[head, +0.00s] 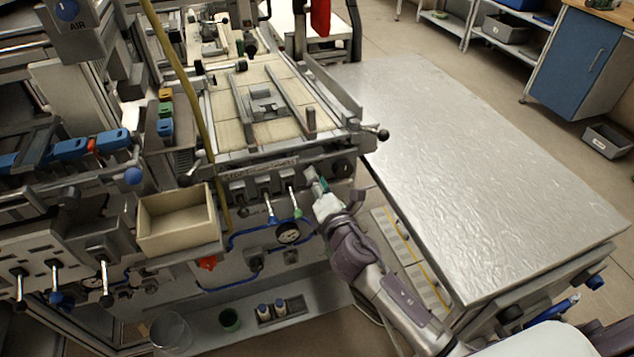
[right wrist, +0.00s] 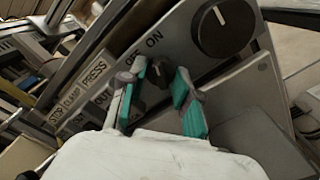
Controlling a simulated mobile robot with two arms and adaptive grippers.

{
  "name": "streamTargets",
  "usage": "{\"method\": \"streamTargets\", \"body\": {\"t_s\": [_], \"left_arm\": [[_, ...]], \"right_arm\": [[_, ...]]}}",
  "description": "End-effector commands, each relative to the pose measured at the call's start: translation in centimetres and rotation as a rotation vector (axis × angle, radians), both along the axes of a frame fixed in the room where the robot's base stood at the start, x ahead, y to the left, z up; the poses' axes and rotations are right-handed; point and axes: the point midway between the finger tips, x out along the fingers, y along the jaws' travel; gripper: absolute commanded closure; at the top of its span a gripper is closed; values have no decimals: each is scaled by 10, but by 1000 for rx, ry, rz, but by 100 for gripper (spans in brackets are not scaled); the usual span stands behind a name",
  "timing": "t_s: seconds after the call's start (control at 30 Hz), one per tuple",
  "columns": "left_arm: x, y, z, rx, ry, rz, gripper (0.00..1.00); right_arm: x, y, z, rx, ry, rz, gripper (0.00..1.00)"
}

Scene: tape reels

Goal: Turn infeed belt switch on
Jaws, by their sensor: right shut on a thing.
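The infeed belt switch (right wrist: 158,73) is a small black rotary knob on the grey panel, below the OFF and ON lettering in the right wrist view. A white mark shows on it, but I cannot tell clearly which position it points to. My right gripper (right wrist: 160,92) has its teal-padded fingers on both sides of this knob and is shut on it. In the head view the right gripper (head: 316,184) is at the right part of the machine's front panel and hides the knob. My left gripper is not in view.
A larger black dial (right wrist: 222,27) sits right of the switch. Levers (head: 268,207) and a gauge (head: 288,232) are left of and below the gripper. A beige bin (head: 178,246) stands further left. A bare metal table (head: 480,160) fills the right side.

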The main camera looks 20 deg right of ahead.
Motion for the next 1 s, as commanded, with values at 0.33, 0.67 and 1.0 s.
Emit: {"method": "streamTargets", "body": {"t_s": [0.33,0.67,1.0], "left_arm": [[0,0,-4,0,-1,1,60],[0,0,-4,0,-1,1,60],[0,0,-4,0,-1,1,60]], "right_arm": [[0,0,0,178,7,-1,100],[0,0,0,224,9,-1,100],[0,0,0,224,9,-1,65]]}}
